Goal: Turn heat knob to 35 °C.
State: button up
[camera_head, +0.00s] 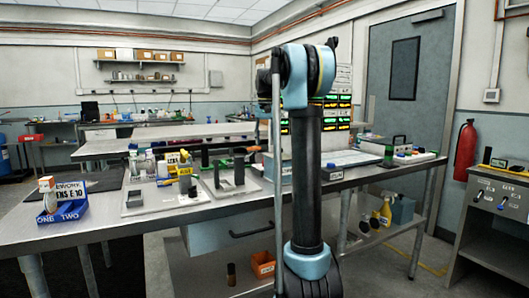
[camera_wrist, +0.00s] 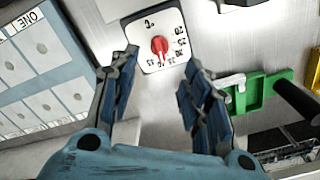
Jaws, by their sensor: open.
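In the wrist view the heat knob (camera_wrist: 159,46) is a small red knob on a white square dial plate marked °C, with numbers from 20 upward around its right and lower side. Its narrow end points down in the picture, towards the numbers near the lower edge; the exact number is too small to tell. My gripper (camera_wrist: 161,59) is open and empty. Its two dark blue fingers stand left and right of the dial in the picture, and nothing shows them touching the knob. In the head view my arm hides the knob and the gripper cannot be made out.
In the wrist view a green bracket (camera_wrist: 252,92) and a dark rod (camera_wrist: 297,102) lie to the right, and a panel labelled ONE (camera_wrist: 42,75) to the left. In the head view the metal bench (camera_head: 75,228) carries several modules, including a blue holder (camera_head: 63,211).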

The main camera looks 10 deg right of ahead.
jog(key=shift+r, duration=1.25)
jog(key=shift+c, duration=0.7)
notch_tip(320, 180, up, 5)
jog(key=w+n, duration=0.1)
jog(key=n, duration=0.4)
jog(key=shift+n, duration=0.3)
notch_tip(320, 180, down, 17)
jog(key=shift+a+f, duration=0.1)
jog(key=shift+f, duration=0.1)
grip_shut()
